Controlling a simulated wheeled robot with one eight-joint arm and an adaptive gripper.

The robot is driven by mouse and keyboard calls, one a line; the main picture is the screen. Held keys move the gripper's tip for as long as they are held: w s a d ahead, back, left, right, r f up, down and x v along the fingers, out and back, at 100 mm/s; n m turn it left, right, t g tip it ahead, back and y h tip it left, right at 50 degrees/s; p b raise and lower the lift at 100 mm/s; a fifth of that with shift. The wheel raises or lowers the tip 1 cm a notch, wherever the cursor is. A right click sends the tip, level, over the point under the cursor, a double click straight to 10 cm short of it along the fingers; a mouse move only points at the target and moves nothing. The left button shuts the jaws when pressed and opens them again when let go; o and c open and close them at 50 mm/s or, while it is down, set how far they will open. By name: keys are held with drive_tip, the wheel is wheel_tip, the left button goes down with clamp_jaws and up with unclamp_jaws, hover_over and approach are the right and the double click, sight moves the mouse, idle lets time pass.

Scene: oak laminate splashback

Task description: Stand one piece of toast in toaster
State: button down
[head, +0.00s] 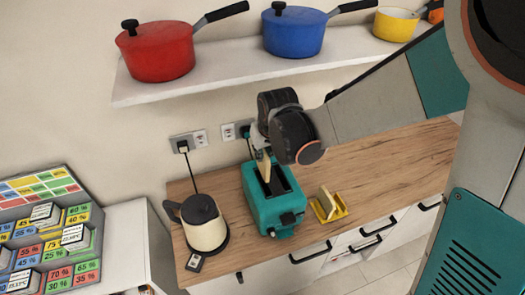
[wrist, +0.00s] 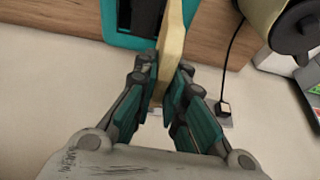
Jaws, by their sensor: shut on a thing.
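The teal toaster (head: 274,218) stands on the wooden counter, its dark top slots facing up. My gripper (head: 261,148) is above the toaster's far end, shut on a slice of toast (head: 262,165). The slice is upright, its lower edge close to the slot area; I cannot tell whether it is inside a slot. In the wrist view the fingers (wrist: 168,72) pinch the toast (wrist: 174,38) from both sides, with the toaster (wrist: 118,40) just beyond and to the left. Another slice (head: 326,201) stands in a yellow rack (head: 339,213) right of the toaster.
A cream kettle (head: 204,226) stands left of the toaster; it also shows in the wrist view (wrist: 262,14). A shelf (head: 240,70) above holds a red pot (head: 157,52), a blue pot (head: 294,34) and a yellow pan (head: 396,24). The counter right of the rack is clear.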

sight(263, 176)
drive_tip(key=shift+f+b, duration=1.85)
drive_tip(key=shift+f, duration=0.3)
drive_tip(key=shift+f, duration=0.15)
drive_tip(key=shift+f+b, duration=1)
drive_tip(key=shift+b, duration=0.15)
drive_tip(key=shift+f, duration=0.1)
drive_tip(key=shift+f+b, duration=2.3)
drive_tip(key=shift+f, duration=0.25)
drive_tip(key=c, duration=1.6)
unclamp_jaws()
drive_tip(key=shift+o, duration=0.2)
